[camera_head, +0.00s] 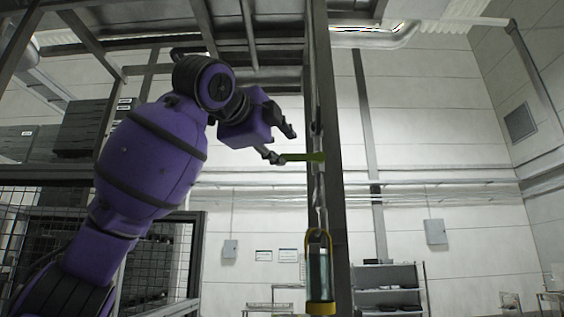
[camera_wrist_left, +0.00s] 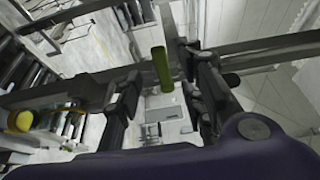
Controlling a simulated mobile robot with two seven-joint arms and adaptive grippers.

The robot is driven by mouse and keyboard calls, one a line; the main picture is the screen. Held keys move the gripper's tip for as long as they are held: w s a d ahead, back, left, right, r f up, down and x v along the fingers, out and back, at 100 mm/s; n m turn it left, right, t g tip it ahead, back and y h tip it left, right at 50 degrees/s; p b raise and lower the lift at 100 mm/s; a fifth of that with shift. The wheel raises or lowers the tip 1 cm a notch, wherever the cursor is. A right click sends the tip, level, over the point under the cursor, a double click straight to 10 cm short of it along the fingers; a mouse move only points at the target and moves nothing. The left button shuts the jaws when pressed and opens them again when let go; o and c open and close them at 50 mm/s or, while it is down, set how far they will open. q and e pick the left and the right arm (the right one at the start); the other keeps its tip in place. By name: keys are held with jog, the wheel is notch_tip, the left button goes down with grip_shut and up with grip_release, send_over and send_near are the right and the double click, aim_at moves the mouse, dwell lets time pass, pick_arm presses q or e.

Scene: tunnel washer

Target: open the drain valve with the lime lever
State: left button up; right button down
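The lime lever (camera_head: 303,157) lies about level on a thin vertical pipe (camera_head: 319,190) beside a dark post, its free end pointing left. My left gripper (camera_head: 281,144) is just left of that end, with its fingers spread apart. In the left wrist view the lever (camera_wrist_left: 162,70) shows between the two open fingers (camera_wrist_left: 158,88), touching neither as far as I can see. In the head view the lower fingertip overlaps the lever's end; I cannot tell whether they touch. My right gripper is in neither view.
The dark vertical post (camera_head: 334,120) stands right behind the pipe. A glass cylinder with a yellow frame (camera_head: 319,270) hangs below the lever. Dark beams cross overhead, and a wire mesh fence (camera_head: 20,225) is at left. A shelf unit (camera_head: 388,290) stands farther back.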

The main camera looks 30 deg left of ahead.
aim_at(291, 157)
pick_arm(q)
jog(key=w, duration=0.7)
jog(key=shift+w, duration=0.3)
grip_shut()
